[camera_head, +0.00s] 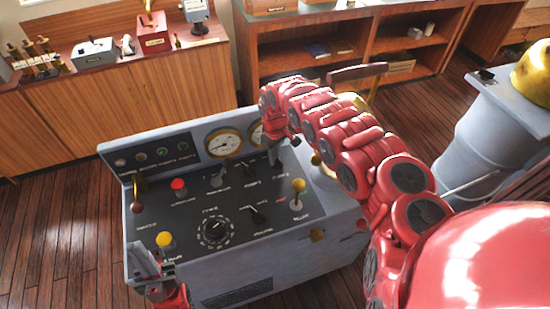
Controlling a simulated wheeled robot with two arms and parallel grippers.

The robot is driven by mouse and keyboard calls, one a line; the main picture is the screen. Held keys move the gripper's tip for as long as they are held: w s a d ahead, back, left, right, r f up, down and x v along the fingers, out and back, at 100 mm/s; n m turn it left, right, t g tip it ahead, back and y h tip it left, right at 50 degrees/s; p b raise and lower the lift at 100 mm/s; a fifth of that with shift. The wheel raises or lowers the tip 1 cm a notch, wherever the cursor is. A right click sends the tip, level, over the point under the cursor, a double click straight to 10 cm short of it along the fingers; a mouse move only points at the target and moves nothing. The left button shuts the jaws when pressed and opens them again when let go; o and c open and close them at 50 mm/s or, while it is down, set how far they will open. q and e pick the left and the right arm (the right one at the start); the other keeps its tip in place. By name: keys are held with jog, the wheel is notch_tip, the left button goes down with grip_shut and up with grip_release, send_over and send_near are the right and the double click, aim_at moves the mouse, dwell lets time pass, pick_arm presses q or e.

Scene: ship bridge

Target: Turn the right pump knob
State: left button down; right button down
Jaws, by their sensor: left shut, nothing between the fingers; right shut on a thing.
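The grey console (240,265) has a black sloping top with several knobs and levers. My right gripper (273,157) reaches down to the back right of this top, below the gauges. It is shut on a small knob there, which appears to be the right pump knob; the fingers hide most of it, so its pointing direction cannot be told. Another black pump knob (248,167) sits just to its left.
A round gauge (223,143) is on the upright back panel. Wooden cabinets (150,85) stand behind; wooden floor (65,220) is clear at left.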

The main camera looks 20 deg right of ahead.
jog(key=shift+n, duration=0.6)
jog(key=shift+s, duration=0.1)
jog(key=c, duration=0.9)
grip_release()
jog(key=shift+o, duration=0.2)
jog(key=shift+r, duration=0.1)
notch_tip(320, 180, up, 17)
jog(key=b, duration=0.5)
jog(key=shift+r, duration=0.15)
